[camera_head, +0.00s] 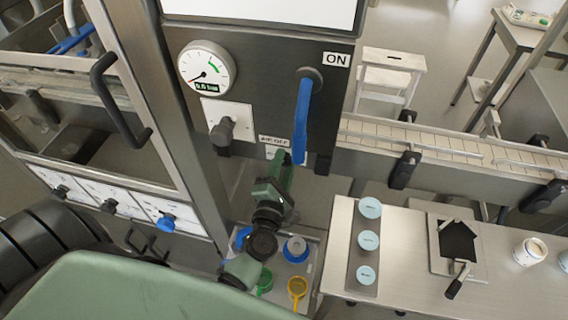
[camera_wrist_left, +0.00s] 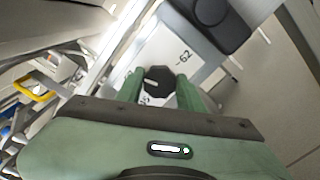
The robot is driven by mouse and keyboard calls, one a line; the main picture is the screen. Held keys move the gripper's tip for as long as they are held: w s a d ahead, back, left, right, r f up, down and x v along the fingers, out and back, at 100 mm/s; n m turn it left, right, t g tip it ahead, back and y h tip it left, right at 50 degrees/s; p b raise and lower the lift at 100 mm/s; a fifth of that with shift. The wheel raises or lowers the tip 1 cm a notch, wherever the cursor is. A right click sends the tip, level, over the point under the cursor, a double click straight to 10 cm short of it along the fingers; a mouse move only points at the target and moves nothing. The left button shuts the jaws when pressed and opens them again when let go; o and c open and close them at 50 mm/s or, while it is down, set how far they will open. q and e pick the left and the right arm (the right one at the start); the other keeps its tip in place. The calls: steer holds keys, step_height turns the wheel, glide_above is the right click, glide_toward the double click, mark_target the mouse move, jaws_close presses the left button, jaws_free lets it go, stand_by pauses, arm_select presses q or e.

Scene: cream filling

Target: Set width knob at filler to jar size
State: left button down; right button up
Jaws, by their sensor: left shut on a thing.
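My left gripper (camera_wrist_left: 158,92) has its two green fingers on either side of a small black knob (camera_wrist_left: 159,80) in the left wrist view and is shut on it. The knob carries a short white mark. Its pale plate shows the number 62 at upper right and a partly covered number at lower left. The exact setting cannot be told. In the head view my left gripper (camera_head: 287,172) reaches up to the filler's front (camera_head: 263,100), below the blue lever (camera_head: 301,120); the held knob is hidden there. My right gripper is not in view.
The filler has a round gauge (camera_head: 204,67) and a grey knob (camera_head: 222,130). A panel with several knobs (camera_head: 108,205) is at left. A steel table (camera_head: 415,285) holds blue-topped items (camera_head: 369,240) and a white jar (camera_head: 530,251). A conveyor (camera_head: 450,150) runs right.

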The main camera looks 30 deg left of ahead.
arm_select(q)
steer(key=c, duration=0.9)
jaws_free()
steer(key=b+v, duration=0.2)
steer(key=v, duration=0.6)
steer(key=shift+f, duration=0.1)
